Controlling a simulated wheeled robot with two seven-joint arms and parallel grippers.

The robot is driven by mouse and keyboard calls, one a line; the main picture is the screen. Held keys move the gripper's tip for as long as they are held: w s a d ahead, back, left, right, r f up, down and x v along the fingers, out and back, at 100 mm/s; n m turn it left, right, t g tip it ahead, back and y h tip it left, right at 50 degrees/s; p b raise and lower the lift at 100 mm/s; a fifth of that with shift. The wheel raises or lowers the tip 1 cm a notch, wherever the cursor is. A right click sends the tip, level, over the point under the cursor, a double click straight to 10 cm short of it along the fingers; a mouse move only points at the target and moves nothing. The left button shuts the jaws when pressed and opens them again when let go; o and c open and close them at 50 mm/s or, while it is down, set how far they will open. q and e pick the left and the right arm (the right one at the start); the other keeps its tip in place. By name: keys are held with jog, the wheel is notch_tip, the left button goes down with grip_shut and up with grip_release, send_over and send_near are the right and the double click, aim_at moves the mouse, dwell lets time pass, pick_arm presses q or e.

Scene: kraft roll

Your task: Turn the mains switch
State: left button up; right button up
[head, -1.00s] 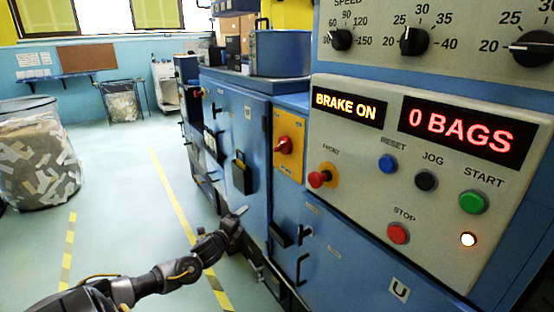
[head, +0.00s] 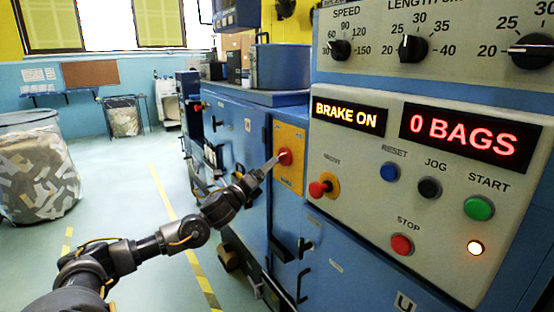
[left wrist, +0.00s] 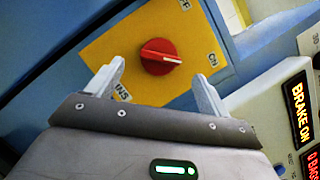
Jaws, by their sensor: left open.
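The mains switch is a red rotary knob (left wrist: 159,57) on a yellow plate (left wrist: 112,46) in the left wrist view. The knob's white mark points right, toward the printed "ON"; "OFF" is printed at the plate's upper right. In the head view the red knob (head: 285,157) sits on the yellow plate (head: 290,135) on the blue cabinet's side. My left gripper (left wrist: 160,82) is open, its fingers spread on either side below the knob, and it holds nothing. In the head view the left gripper (head: 268,166) reaches up to the knob; contact cannot be told. My right gripper is not in view.
A grey control panel (head: 440,190) stands just right of the plate, with a red front button (head: 319,188), several other buttons and displays reading "BRAKE ON" and "0 BAGS". Door handles (head: 303,285) stick out below. Open floor (head: 120,190) lies left.

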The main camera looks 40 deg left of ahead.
aim_at(282, 157)
pick_arm(q)
jog(key=p+x, duration=0.1)
jog(key=x, duration=0.5)
jog(key=shift+w, duration=0.2)
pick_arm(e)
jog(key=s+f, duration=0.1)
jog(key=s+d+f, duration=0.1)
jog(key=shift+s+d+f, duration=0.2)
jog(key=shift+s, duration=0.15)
pick_arm(q)
jog(key=shift+c, duration=0.3)
jog(key=c, duration=0.9)
jog(key=shift+r, duration=0.1)
jog(key=shift+c, duration=0.2)
